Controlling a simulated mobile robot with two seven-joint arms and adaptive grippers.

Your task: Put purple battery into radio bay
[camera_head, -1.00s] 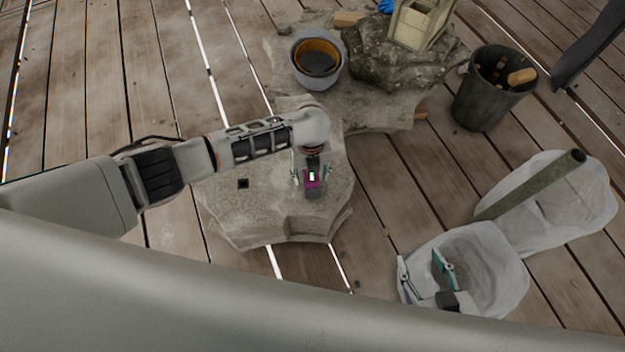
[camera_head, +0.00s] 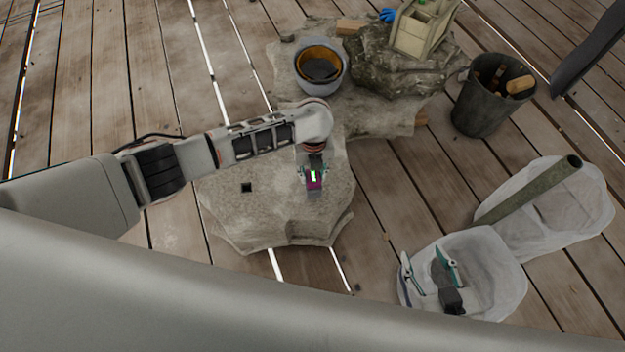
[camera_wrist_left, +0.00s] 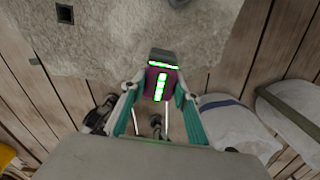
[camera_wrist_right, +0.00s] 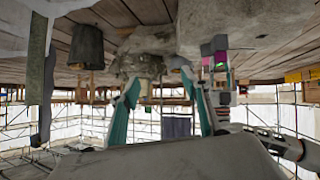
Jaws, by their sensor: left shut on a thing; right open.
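The purple battery (camera_head: 315,185), with a bright green lit strip, is between the fingers of my left gripper (camera_head: 313,172), over the pale stone slab. In the left wrist view the purple battery (camera_wrist_left: 152,82) sits between the teal fingers, against a small grey block (camera_wrist_left: 164,56) with a green lit bar. This block may be the radio; I cannot tell whether the battery is inside its bay or only against it. The right wrist view shows the purple battery (camera_wrist_right: 207,61) too. My right gripper (camera_head: 430,270) is open and empty above a whitish sack at lower right.
The stone slab (camera_head: 270,220) has a dark square hole (camera_head: 246,187) left of my left gripper. A green pole (camera_head: 530,190) lies across white sacks (camera_head: 565,205).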

